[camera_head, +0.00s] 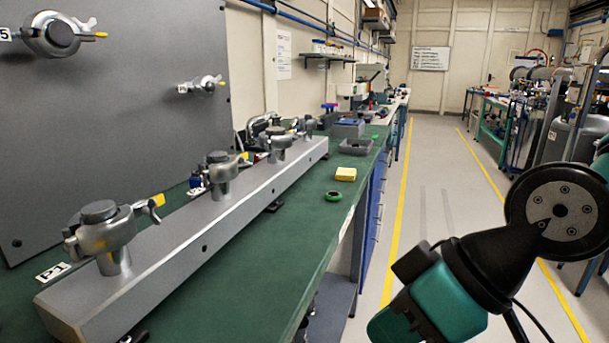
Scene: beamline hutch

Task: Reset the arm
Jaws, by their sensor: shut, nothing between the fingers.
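Part of my own arm, teal and black with a round grey disc on it, shows at the lower right, over the floor and to the right of the bench. My gripper's fingers are not in view, so I cannot see how they stand or what is near them. The arm parts that show are apart from the bench and its fittings.
A green bench (253,281) runs away on the left. It bears a long grey rail (165,270) with several metal clamps, a yellow block (346,174), a green ring (333,196) and a grey tray (356,147). A grey panel (115,120) stands behind. The aisle floor (440,170) is clear.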

